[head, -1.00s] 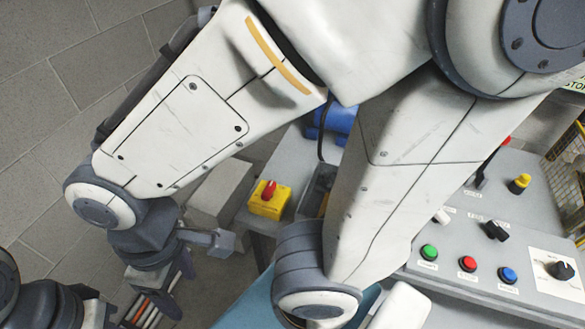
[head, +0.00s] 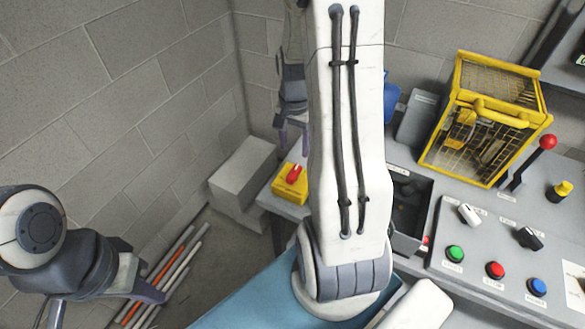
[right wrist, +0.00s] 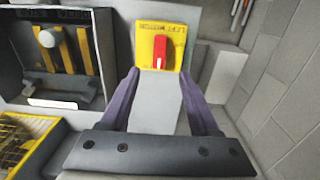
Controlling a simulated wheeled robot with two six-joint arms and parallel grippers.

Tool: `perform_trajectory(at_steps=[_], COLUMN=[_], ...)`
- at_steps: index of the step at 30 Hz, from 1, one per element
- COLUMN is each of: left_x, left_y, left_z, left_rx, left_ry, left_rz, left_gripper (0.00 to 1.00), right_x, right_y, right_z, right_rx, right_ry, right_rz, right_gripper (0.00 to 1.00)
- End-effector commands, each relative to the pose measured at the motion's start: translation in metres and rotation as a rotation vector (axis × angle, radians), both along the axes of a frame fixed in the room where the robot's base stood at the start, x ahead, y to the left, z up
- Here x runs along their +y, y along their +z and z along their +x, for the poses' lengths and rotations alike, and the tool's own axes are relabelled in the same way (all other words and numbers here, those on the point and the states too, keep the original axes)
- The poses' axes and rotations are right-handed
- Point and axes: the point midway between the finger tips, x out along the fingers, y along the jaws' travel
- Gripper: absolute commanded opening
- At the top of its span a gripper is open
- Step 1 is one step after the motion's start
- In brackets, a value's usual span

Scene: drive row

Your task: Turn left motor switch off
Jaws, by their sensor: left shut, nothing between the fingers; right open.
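The left motor switch is a yellow box (head: 287,190) with a red knob (head: 293,173), on the left end of the grey bench. In the right wrist view the yellow box (right wrist: 144,50) is beyond my fingertips, with the red knob (right wrist: 158,52) standing lengthwise on its face. My right gripper (head: 293,150) is open and empty, pointing down; it shows above the box in the head view, partly behind my arm. The open fingers also show in the right wrist view (right wrist: 157,85), apart from the knob. My left gripper (head: 146,292) is shut and empty at lower left.
A control panel (head: 470,238) with coloured buttons is at right. A yellow cage (head: 480,120) and a red-knobbed lever (head: 546,143) stand behind it. An open grey bin (head: 408,210) is near the switch. Pale blocks (head: 243,170) and rods (head: 170,265) lie left.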

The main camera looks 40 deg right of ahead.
Motion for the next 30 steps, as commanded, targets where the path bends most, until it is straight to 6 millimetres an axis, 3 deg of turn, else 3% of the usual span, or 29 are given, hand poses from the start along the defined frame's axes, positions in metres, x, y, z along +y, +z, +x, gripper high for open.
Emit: perform_trajectory(at_steps=[15, 21, 29, 30], left_x=[0.000, 0.000, 0.000, 0.000], left_y=[0.007, 0.008, 0.007, 0.007], left_z=[0.000, 0.000, 0.000, 0.000], left_rx=[0.000, 0.000, 0.000, 0.000], left_ry=[0.000, 0.000, 0.000, 0.000], left_rz=[0.000, 0.000, 0.000, 0.000], left_gripper=[0.00, 0.00, 0.00, 0.00], right_x=[0.001, 0.001, 0.001, 0.001], right_y=[-0.085, -0.099, -0.101, -0.101], right_z=[-0.001, 0.000, 0.000, 0.000], right_rx=[0.004, 0.001, 0.000, 0.000], right_ry=[0.001, 0.002, 0.001, 0.001], right_rz=[0.003, 0.001, 0.001, 0.001], right_gripper=[0.62, 0.62, 0.62, 0.55])
